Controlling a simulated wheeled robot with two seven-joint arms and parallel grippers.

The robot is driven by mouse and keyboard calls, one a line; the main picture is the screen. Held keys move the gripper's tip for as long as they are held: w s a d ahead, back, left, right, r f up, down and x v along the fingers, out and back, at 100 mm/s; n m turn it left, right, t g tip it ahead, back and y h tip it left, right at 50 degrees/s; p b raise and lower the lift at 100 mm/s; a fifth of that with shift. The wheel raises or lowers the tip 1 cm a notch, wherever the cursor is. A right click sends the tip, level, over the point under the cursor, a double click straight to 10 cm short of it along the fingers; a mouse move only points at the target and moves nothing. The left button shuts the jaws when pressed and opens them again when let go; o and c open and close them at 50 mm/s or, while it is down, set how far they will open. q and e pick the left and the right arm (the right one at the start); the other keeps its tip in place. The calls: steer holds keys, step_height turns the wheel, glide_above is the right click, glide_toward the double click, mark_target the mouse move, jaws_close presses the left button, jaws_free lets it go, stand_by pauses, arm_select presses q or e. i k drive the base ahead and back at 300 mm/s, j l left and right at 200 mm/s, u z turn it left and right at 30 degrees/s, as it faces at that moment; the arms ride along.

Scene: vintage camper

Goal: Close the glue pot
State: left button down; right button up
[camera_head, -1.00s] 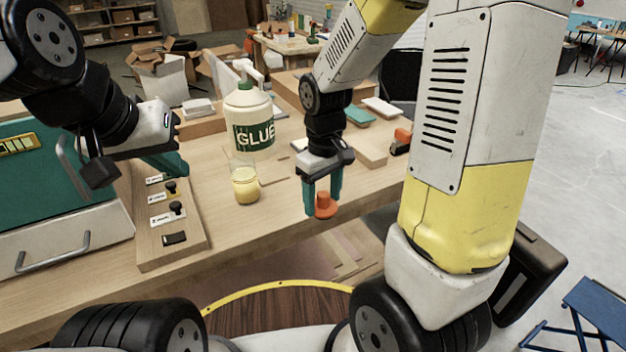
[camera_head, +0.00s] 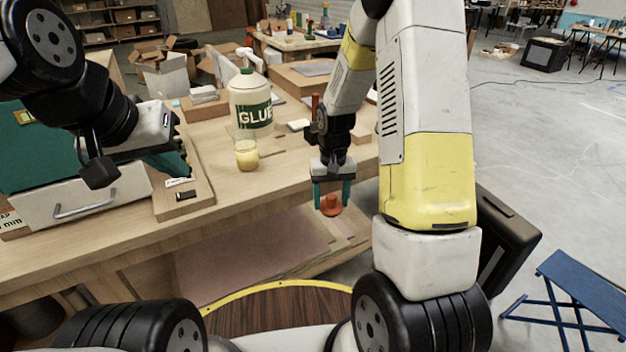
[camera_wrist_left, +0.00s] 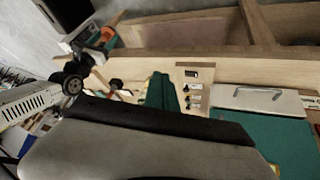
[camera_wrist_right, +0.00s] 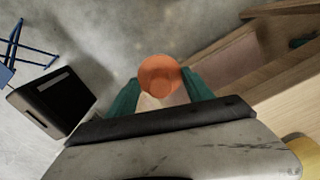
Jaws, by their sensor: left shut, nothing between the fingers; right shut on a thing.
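The glue pot (camera_head: 246,155) is a small clear jar of yellowish glue, upright and uncovered on the bench, in front of the large GLUE bottle (camera_head: 251,105). My right gripper (camera_head: 331,203) is shut on an orange lid (camera_head: 331,205), held beyond the bench's front edge, to the right of the pot and apart from it. The lid (camera_wrist_right: 159,76) also shows between the teal fingers in the right wrist view. My left gripper (camera_head: 180,170) is shut and empty, left of the pot over a wooden board with switches.
A teal cabinet with a white drawer (camera_head: 90,198) stands at the left. The switch board (camera_head: 190,205) lies beside it. A wooden block and boxes stand behind the bottle. A black case (camera_head: 505,235) and a blue stool (camera_head: 580,285) are at the right.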

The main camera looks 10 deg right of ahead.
mark_target(245, 140)
steer(key=i+l, duration=0.1)
steer(key=l, duration=1.35)
steer(key=i+l, duration=0.15)
steer(key=l, duration=0.55)
steer(key=u, duration=1.85)
